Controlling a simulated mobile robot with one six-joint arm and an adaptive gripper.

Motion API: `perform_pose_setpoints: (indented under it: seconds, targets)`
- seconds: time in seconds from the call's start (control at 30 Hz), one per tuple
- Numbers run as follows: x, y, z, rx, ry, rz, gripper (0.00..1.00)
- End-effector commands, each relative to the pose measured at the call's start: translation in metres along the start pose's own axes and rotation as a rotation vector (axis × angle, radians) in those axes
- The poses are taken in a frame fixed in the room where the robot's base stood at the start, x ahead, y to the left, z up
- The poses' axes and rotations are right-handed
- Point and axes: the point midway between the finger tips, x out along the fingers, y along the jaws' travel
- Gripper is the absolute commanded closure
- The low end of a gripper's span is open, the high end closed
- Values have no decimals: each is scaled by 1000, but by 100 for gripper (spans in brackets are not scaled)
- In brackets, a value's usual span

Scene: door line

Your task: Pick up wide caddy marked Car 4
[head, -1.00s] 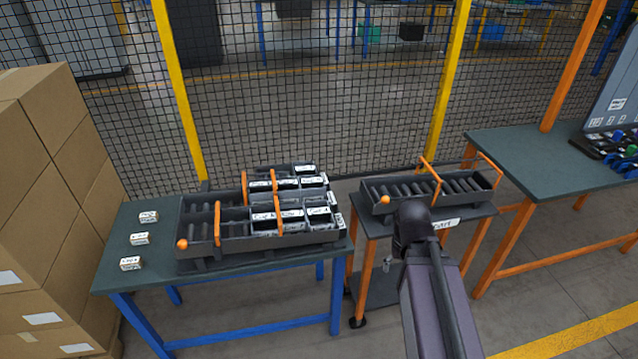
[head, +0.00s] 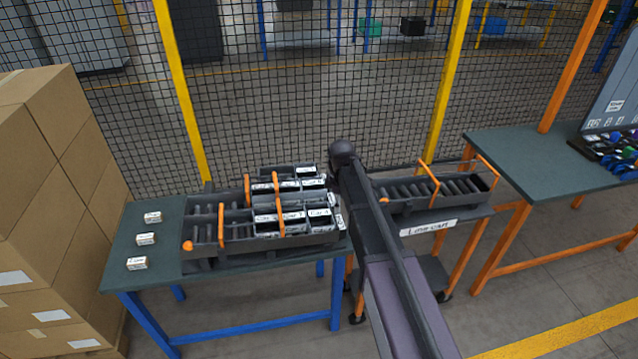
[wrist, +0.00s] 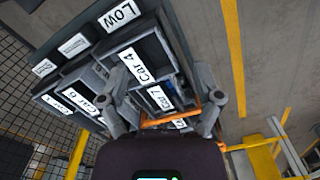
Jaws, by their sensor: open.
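The caddy marked Car 4 (wrist: 155,50) is a dark open bin with a white label, close in front of my gripper in the wrist view. In the head view a dark bin (head: 320,222) with a small white label stands at the right end of the front row of the rack; its text looks like Car 4. My gripper (wrist: 160,82) is open, with one finger on each side of the wrist view and nothing held between them. The fingers appear near the caddies; I cannot tell if they touch. In the head view the gripper itself cannot be made out.
The dark rack (head: 205,250) with orange rails holds several other labelled bins. Three small labelled blocks (head: 145,239) lie at left. A cart (head: 430,228) with a roller tray stands right. Mesh fence stands behind; cartons (head: 45,180) are left.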

Motion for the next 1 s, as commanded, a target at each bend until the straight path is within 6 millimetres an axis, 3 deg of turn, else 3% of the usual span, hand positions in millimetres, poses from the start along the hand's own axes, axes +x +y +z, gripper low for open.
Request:
perform_pose_setpoints:
  seconds: [0.03,0.1,0.33,1.0]
  targets:
    - [-6,15,-18,-78,0,0,17]
    - [-8,24,-34,-181,0,0,17]
    - [-13,41,-68,-393,0,0,17]
    - [-9,42,-71,-428,0,0,17]
